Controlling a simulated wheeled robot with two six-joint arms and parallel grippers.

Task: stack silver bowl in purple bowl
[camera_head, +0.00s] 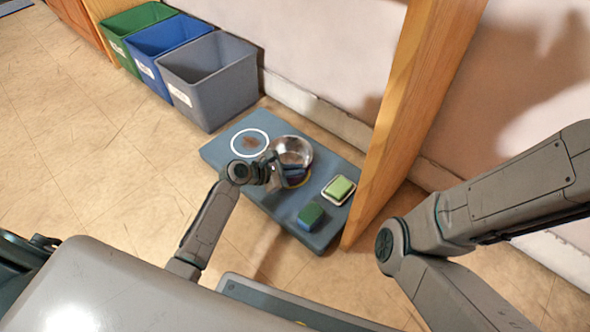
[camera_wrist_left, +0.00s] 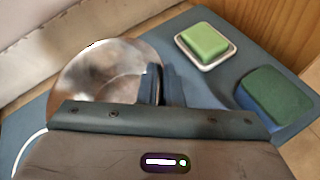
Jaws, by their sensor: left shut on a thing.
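The silver bowl (camera_head: 292,151) is over the grey-blue board in the head view. It also fills the left part of the left wrist view (camera_wrist_left: 105,72). My left gripper (camera_head: 274,174) is shut on the near rim of the silver bowl; its dark fingers (camera_wrist_left: 160,86) sit at the rim in the wrist view. A thin purple and yellowish edge, which looks like the purple bowl (camera_head: 298,183), shows just below the silver bowl. The rest of it is hidden, and I cannot tell whether the two bowls touch. My right gripper is out of view.
The grey-blue board (camera_head: 225,150) also bears a white ring (camera_head: 236,135), a green soap on a pale dish (camera_head: 339,189) and a green-blue sponge (camera_head: 311,216). A grey bin (camera_head: 215,85), with blue and green ones beside it, stands behind. A wooden post (camera_head: 400,120) rises at right.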

